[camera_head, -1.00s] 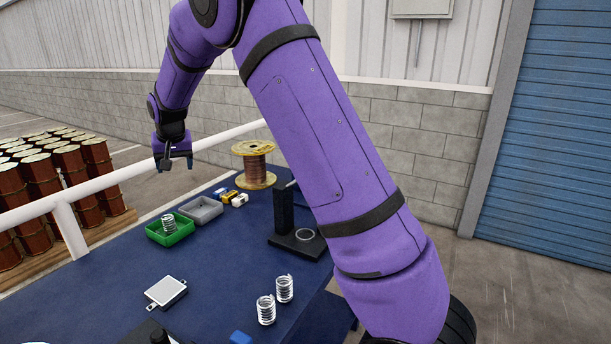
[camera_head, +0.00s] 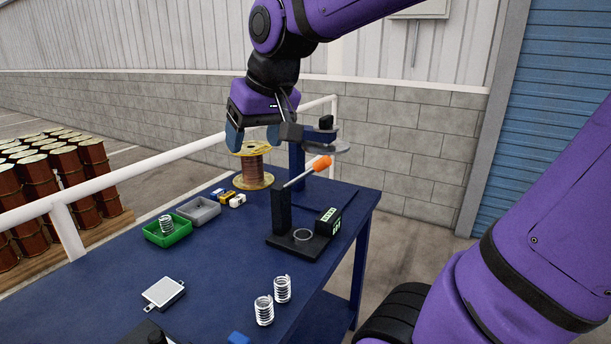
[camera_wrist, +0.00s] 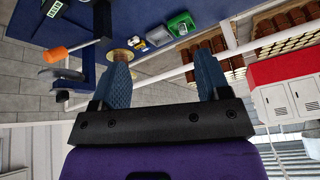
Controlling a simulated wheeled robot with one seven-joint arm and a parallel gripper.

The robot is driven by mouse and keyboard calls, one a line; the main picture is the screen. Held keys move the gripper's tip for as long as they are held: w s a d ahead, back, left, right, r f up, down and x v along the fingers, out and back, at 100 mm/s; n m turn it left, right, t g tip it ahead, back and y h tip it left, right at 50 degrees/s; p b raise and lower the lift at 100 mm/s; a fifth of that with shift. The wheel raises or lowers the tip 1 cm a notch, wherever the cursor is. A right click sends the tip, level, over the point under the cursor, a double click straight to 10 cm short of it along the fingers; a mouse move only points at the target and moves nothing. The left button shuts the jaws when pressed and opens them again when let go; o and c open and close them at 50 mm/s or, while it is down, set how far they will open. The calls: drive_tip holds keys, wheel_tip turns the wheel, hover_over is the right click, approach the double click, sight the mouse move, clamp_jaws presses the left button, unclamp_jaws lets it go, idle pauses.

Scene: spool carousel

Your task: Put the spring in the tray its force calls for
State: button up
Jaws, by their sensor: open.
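Two white coil springs stand at the table's front, a nearer one (camera_head: 264,311) and a farther one (camera_head: 282,289). A third spring (camera_head: 167,225) stands in the green tray (camera_head: 181,236). The grey tray (camera_head: 205,216) behind it looks empty. A black press-like tester (camera_head: 282,212) has a lever with an orange handle (camera_head: 321,162), an empty-looking ring seat (camera_head: 303,236) and a display (camera_head: 329,216) whose digits I cannot read. My gripper (camera_head: 253,139) is open and empty, high above the table's back; its fingers (camera_wrist: 165,85) are apart in the wrist view.
A wooden cable spool (camera_head: 252,170) and small yellow and white blocks (camera_head: 232,199) are at the back. A white flat device (camera_head: 163,293) lies front left, a blue piece (camera_head: 239,338) at the front edge. A white rail (camera_head: 150,178) runs behind. The table's middle is clear.

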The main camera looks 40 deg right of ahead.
drive_tip(key=s+f+n, duration=0.1)
drive_tip(key=s+f, duration=0.2)
drive_tip(key=s, duration=0.9)
drive_tip(key=shift+f+h, duration=0.2)
drive_tip(key=shift+h, duration=0.1)
idle(0.3)
